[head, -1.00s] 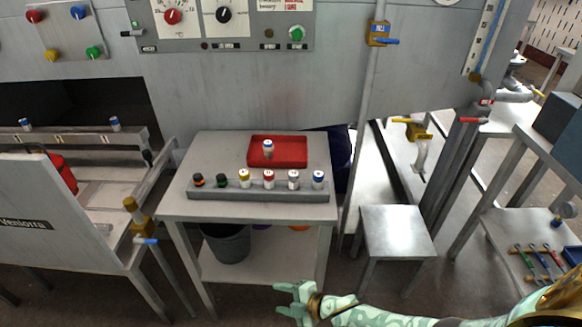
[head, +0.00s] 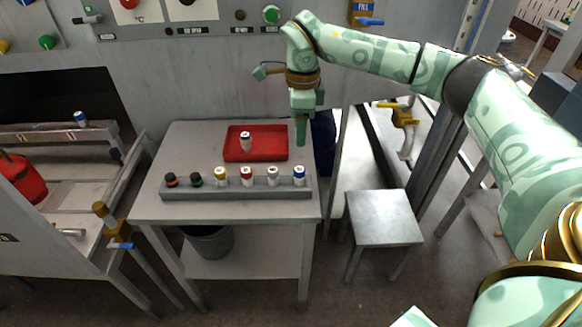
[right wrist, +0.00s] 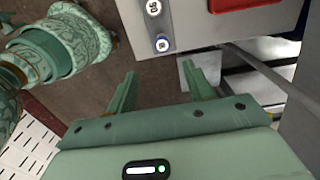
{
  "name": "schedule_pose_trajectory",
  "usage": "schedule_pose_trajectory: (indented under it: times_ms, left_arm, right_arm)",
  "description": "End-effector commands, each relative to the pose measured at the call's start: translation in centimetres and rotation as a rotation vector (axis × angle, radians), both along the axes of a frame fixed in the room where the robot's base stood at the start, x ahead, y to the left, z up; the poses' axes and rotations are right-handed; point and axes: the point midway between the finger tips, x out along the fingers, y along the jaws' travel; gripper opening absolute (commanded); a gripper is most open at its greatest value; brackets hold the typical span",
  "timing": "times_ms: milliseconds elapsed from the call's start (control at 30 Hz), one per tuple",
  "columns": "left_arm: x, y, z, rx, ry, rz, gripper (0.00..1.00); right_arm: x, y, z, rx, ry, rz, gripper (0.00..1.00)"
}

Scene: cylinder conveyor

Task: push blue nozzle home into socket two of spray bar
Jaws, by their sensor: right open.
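A grey bar with yellow marks, which looks like the spray bar (head: 50,139), lies on the left bench. One white, blue-topped nozzle (head: 80,118) stands upright on it. Another white, blue-capped cylinder (head: 299,176) stands at the right end of the table rack (head: 240,190); it also shows in the right wrist view (right wrist: 162,44). A third with a dark blue top (head: 246,142) stands in the red tray (head: 275,152). My right gripper (head: 301,138) points down near the table's right edge, open and empty, apart from the cylinders. My left gripper is not in view.
The grey table (head: 190,145) has free top around the tray. The rack holds several capped cylinders. A metal stool (head: 384,217) stands right of the table. A pipe with a yellow valve (head: 402,115) is behind. A red extinguisher-like object (head: 22,178) is at the left.

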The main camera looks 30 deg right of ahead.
Motion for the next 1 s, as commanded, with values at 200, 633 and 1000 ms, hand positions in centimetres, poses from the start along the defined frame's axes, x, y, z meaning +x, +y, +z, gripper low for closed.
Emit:
schedule_pose_trajectory:
  times_ms: [200,633,1000]
  left_arm:
    - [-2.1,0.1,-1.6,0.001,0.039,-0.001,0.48]
    - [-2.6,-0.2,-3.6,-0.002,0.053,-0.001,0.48]
    - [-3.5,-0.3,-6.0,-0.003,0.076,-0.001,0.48]
  right_arm:
    - [-0.2,-0.5,-4.4,-0.024,0.008,0.000,0.52]
    - [-0.1,-0.5,-10.7,-0.022,0.000,-0.001,0.52]
    - [0.0,-0.3,-15.9,-0.022,0.004,-0.002,0.52]
